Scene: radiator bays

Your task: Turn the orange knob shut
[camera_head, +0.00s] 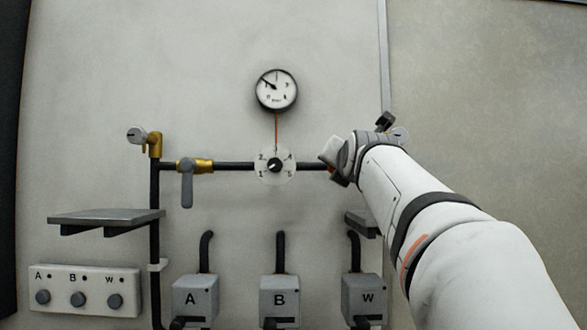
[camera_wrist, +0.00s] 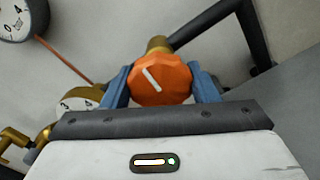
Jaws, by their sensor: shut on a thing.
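The orange knob (camera_wrist: 160,80) is a faceted knob with a white line on its face, on a brass fitting (camera_wrist: 158,44) of the dark pipe. In the wrist view the white line slants from upper left to lower right. My gripper (camera_wrist: 161,87) has its two blue fingers on either side of the knob, shut on it. In the head view my gripper (camera_head: 335,165) is at the right end of the pipe, and it hides nearly all of the knob.
A round gauge (camera_head: 276,89) hangs above a numbered dial (camera_head: 275,165) left of my gripper. A grey lever valve (camera_head: 187,184) is further left. A small shelf (camera_head: 362,222) sits below my arm, above box W (camera_head: 364,297). Boxes A (camera_head: 194,298) and B (camera_head: 279,299) stand lower.

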